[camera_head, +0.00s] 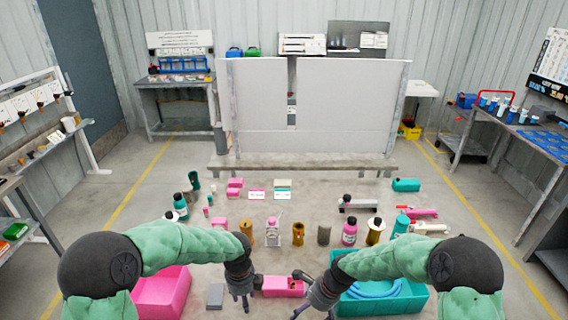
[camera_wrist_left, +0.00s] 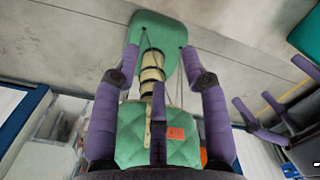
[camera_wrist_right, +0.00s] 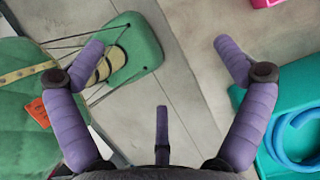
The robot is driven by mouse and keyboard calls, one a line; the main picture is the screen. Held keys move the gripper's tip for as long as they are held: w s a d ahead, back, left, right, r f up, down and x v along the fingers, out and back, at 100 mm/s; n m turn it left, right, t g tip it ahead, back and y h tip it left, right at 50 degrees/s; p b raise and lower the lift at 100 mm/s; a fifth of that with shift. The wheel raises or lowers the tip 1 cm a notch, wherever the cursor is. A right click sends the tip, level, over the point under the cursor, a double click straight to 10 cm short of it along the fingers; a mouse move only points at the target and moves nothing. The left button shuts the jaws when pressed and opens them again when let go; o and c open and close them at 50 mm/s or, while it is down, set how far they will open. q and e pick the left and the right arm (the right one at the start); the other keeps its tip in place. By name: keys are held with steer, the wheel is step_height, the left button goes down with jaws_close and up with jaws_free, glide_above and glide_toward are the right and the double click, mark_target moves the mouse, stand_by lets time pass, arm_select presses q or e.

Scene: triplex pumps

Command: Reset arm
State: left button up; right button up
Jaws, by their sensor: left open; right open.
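My right gripper (camera_head: 306,298) is just right of that pink tray, beside a teal bin (camera_head: 418,302). In the right wrist view its fingers (camera_wrist_right: 160,58) are spread wide with nothing between them. My forearm partly covers the teal bin.
A large pink bin (camera_head: 172,290) stands at left front, partly behind my left arm, with a grey block (camera_head: 215,296) beside it. A blue hose (camera_wrist_right: 295,138) lies in the teal bin. Several bottles and cylinders stand beyond my arms. White panels (camera_head: 345,100) rise behind.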

arm_select(q)
steer(key=s+d+f+n+h+b, duration=0.1)
steer(key=s+f+n+h+b, duration=0.1)
steer(key=s+f+n, duration=0.8)
steer(key=s+d+f+n+h+b, duration=0.1)
steer(key=s+f+n+b, duration=0.3)
steer(key=s+f+n, duration=0.7)
step_height(320, 180, down, 7)
steer(key=n+h, duration=0.1)
steer(key=n, duration=0.7)
steer(key=shift+b, duration=0.3)
arm_select(e)
steer(key=s+d+f+n, duration=0.2)
steer(key=s+f+n, duration=1.3)
steer(key=s+f, duration=0.4)
step_height(320, 180, down, 3)
steer(key=shift+s+d+f, duration=0.2)
steer(key=shift+s, duration=0.15)
